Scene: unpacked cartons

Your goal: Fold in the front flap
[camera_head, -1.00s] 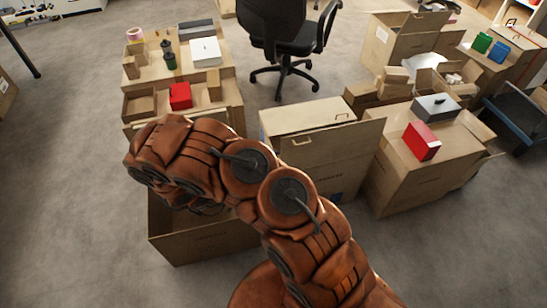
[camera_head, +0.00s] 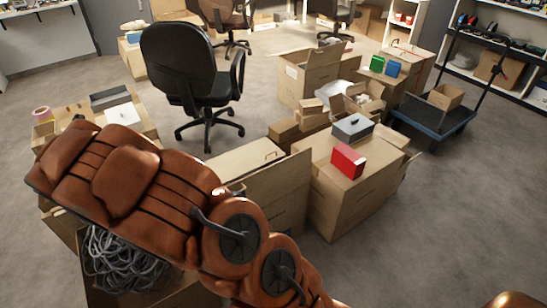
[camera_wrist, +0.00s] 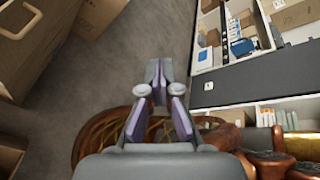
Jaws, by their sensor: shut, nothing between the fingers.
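An open carton (camera_head: 180,292) stands at the lower left of the head view, with grey coiled cable or hose (camera_head: 130,262) inside. My brown arm crosses over it and hides much of its rim, so I cannot tell how its front flap lies. A second carton (camera_head: 240,158) right of it has a tall flap (camera_head: 270,195) standing up. My gripper (camera_wrist: 160,68) shows in the wrist view with its fingers shut and empty, touching no carton. In the head view the gripper is not visible.
A carton with a red box (camera_head: 348,161) and a grey box (camera_head: 353,127) stands at the right. A black office chair (camera_head: 195,65) stands behind. A blue cart (camera_head: 435,118) is at the far right. Grey floor (camera_head: 430,240) is free at the lower right.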

